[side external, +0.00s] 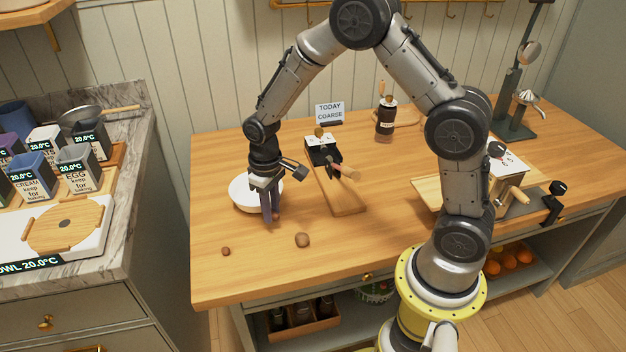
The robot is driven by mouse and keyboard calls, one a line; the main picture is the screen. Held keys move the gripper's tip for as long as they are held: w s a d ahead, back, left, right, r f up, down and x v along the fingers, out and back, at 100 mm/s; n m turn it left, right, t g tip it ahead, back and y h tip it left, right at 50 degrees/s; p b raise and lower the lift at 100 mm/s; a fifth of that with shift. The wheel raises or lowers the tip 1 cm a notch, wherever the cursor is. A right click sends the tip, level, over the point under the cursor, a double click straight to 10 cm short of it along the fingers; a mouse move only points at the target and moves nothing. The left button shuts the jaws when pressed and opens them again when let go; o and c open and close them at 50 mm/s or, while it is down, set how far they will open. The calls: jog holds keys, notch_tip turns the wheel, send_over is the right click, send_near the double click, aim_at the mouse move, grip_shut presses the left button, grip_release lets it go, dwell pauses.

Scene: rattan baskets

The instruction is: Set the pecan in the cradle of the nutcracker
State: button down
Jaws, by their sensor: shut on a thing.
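My gripper (271,216) points down at the front right edge of a white bowl (240,200), low over the table. Its fingers are shut on a small brown nut, which I take to be the pecan (276,215); the fingers hide most of it. The nutcracker (335,172), with a dark metal body and a wooden handle, stands on a long wooden board (346,200) to the right of my gripper. Its cradle is too small to make out clearly. The nutcracker and my gripper are apart.
A "TODAY COARSE" sign (330,112) and a dark bottle-shaped mill (385,122) stand behind. A clamped device (510,190) is at right.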

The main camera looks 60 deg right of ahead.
notch_tip(320, 180, up, 13)
jog(key=m, duration=1.1)
send_over(326, 157)
notch_tip(326, 157, down, 4)
jog(key=f, duration=0.1)
jog(key=shift+a+f, duration=0.1)
jog(key=shift+f, duration=0.05)
jog(key=shift+f, duration=2.9)
jog(key=shift+f, duration=1.35)
